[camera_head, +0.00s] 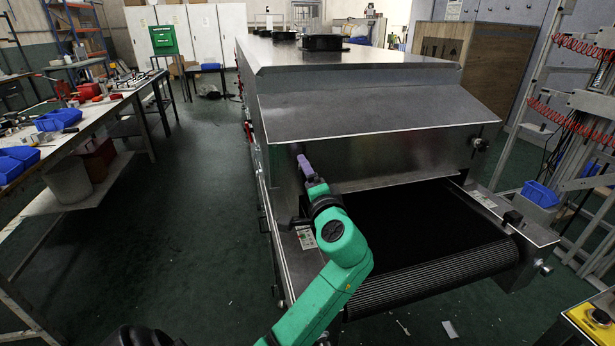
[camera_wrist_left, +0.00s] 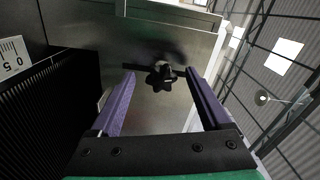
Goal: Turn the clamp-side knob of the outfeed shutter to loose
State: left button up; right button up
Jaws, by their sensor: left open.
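A black star-shaped knob (camera_wrist_left: 160,78) sits on a grey metal plate of the dryer in the left wrist view. My left gripper (camera_wrist_left: 159,74) is open, with one purple finger on each side of the knob in that picture. I cannot tell how far the fingertips are from it, and no contact shows. In the head view my left gripper (camera_head: 304,167) is at the left side of the dryer's end, above the belt's left edge. The knob near it is hidden there. My right gripper is not in view.
The black conveyor belt (camera_head: 430,245) comes out under the metal hood (camera_head: 375,110). Another dark knob (camera_head: 480,144) is at the hood's right side. A scale plate (camera_wrist_left: 12,57) shows at left in the wrist view. A cluttered bench (camera_head: 100,115) stands left, across clear floor.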

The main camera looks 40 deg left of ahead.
pick_arm(q)
jog(key=b+v, duration=0.1)
jog(key=v, duration=1.3)
jog(key=shift+d+b, duration=0.2)
jog(key=shift+b, duration=0.2)
jog(key=shift+s, duration=0.15)
